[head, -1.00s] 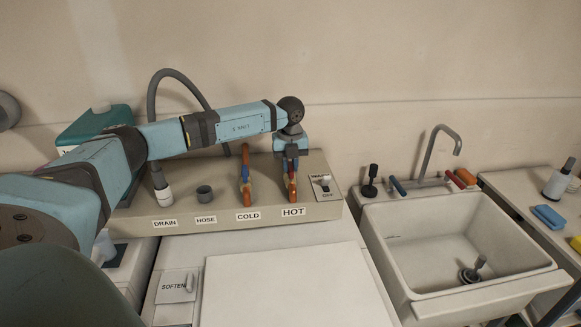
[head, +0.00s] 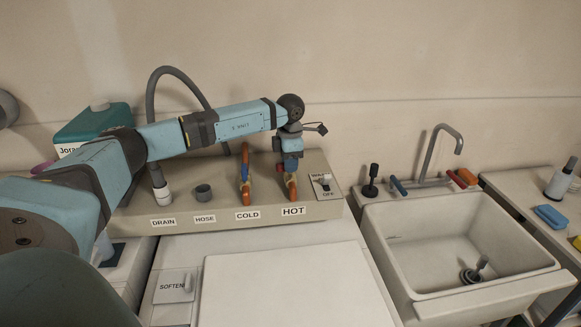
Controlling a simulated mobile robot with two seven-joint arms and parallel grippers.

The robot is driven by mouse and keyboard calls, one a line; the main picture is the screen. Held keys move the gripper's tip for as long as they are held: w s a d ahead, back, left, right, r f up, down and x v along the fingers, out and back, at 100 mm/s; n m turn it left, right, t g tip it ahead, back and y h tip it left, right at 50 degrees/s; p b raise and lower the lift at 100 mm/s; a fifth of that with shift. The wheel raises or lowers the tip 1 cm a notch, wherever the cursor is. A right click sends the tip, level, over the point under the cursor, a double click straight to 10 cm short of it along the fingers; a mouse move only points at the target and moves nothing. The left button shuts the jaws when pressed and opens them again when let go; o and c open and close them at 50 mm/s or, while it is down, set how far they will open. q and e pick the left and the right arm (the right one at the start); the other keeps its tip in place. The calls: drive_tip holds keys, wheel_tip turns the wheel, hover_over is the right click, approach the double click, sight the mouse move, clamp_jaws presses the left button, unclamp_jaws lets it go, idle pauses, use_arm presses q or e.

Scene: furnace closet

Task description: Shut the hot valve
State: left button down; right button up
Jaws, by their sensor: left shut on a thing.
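The hot valve (head: 291,187) stands on the beige panel above the HOT label (head: 293,211). Its orange-brown body shows below my left gripper (head: 291,164), which reaches down from above and is shut on the valve's handle. The gripper hides most of the handle, so I cannot tell its exact angle. My right gripper is out of view.
The panel (head: 225,215) also carries a hose fitting (head: 204,193), a drain hose (head: 152,100) and a wash switch (head: 323,181). A white lid (head: 290,285) lies in front. A sink (head: 455,245) with a faucet (head: 440,150) is at right. A teal jug (head: 93,122) stands behind my arm.

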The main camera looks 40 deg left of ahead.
use_arm(q)
drive_tip(key=c, duration=1.1)
unclamp_jaws()
drive_tip(key=shift+r, duration=0.1)
wheel_tip(320, 180, up, 7)
drive_tip(key=p, duration=0.4)
drive_tip(key=shift+p, duration=0.3)
